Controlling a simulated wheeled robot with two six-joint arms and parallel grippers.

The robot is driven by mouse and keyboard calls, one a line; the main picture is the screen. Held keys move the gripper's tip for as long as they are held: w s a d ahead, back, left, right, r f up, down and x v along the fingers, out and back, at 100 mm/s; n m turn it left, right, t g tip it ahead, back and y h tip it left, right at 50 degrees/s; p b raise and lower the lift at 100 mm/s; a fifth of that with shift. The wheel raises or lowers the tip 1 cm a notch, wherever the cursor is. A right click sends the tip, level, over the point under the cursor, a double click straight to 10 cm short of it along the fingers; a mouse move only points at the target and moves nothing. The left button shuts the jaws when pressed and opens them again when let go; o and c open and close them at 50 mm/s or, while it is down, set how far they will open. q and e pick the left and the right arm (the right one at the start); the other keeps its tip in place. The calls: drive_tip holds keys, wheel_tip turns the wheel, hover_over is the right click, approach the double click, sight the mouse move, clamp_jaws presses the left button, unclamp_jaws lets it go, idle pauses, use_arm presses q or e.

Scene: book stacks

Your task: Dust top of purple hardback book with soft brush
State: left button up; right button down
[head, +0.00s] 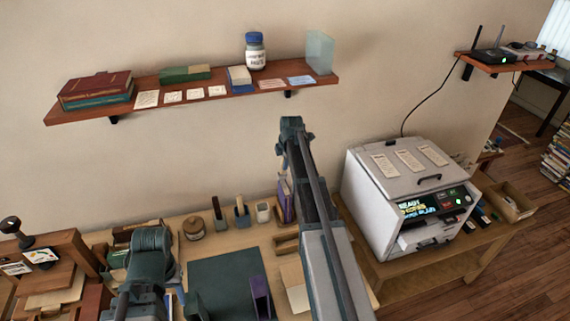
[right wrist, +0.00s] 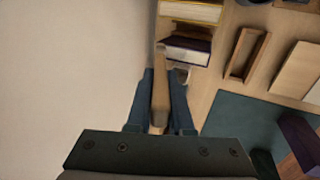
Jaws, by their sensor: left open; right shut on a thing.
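The purple book (right wrist: 187,50) stands with its pale page edges showing, just beyond the brush in the right wrist view; its purple side (head: 286,202) also shows in the head view, partly hidden by my right arm. My right gripper (right wrist: 160,85) is shut on the brush, whose wooden handle (right wrist: 160,100) runs between the fingers. The brush's far end lies close to the book; I cannot tell whether it touches. The right gripper is hidden behind my arm in the head view.
Another purple upright item (head: 260,297) stands on the mat. Small wooden trays (right wrist: 247,55) lie beside the book. A wall shelf (head: 150,95) carries books and a jar (head: 255,52). A white machine (head: 405,200) stands at right. The wall is close to the right gripper.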

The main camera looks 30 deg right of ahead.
drive_tip(key=shift+s, duration=0.15)
drive_tip(key=s, duration=0.1)
drive_tip(key=s+a, duration=0.1)
drive_tip(key=s, duration=0.1)
drive_tip(key=shift+s+r, duration=0.1)
drive_tip(key=shift+s, duration=0.3)
drive_tip(key=s, duration=0.3)
drive_tip(key=shift+s+a, duration=0.35)
drive_tip(key=shift+a, duration=0.05)
wheel_tip(320, 180, up, 6)
drive_tip(key=p, duration=0.6)
idle(0.3)
